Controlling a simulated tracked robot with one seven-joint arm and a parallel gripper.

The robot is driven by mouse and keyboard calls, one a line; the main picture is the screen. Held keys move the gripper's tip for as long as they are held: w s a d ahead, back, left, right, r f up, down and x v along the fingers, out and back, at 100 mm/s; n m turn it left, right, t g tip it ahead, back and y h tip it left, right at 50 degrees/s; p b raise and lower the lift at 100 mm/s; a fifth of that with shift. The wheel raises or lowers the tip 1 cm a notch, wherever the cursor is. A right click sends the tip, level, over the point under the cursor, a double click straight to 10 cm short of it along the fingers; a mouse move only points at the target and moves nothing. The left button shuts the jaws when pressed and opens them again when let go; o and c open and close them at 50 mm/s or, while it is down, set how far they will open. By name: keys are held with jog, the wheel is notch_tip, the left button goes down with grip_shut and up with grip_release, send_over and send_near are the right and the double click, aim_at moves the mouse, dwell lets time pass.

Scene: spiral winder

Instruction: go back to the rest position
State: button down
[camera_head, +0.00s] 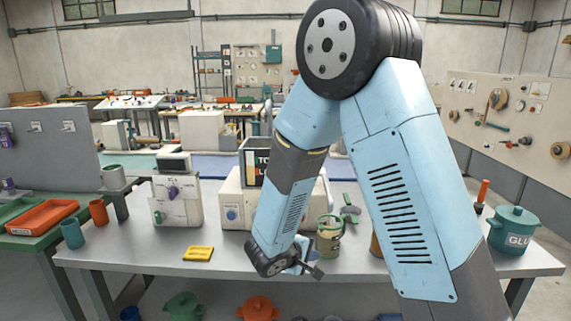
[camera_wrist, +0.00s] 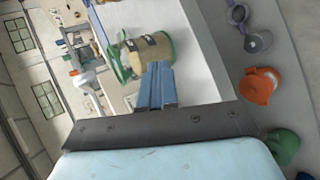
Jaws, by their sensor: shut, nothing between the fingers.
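My gripper (camera_head: 317,272) is at the end of my light blue arm, near the front edge of the grey workbench (camera_head: 150,262). Its fingers are together and hold nothing. In the wrist view my gripper (camera_wrist: 156,84) shows as two blue-grey fingers side by side. Beyond them is a tan can with a green rim and handle (camera_wrist: 150,50), apart from the fingertips as far as I can tell. In the head view the can (camera_head: 329,240) stands on the bench, just behind my gripper. My arm hides part of the white machine (camera_head: 232,212) behind it.
A yellow label block (camera_head: 198,254), a white box with a purple knob (camera_head: 177,203) and a teal glue pot (camera_head: 513,228) are on the bench. Pots, including an orange one (camera_head: 258,308), sit below. The bench's front left is clear.

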jog(key=s+d+r+m+g, duration=0.3)
jog(key=s+d+r, duration=0.1)
jog(key=d+r, duration=0.3)
jog(key=s+d+r+m+g, duration=0.2)
jog(key=s+d+r+m, duration=0.2)
jog(key=d+r, duration=0.3)
jog(key=s+d+r+m+t+y, duration=0.2)
jog(key=s+r+y, duration=0.5)
jog(key=s+r, duration=0.5)
jog(key=shift+s+m+y, duration=0.3)
jog(key=shift+s+m, duration=0.6)
jog(key=shift+s, duration=0.7)
jog(key=shift+d, duration=0.1)
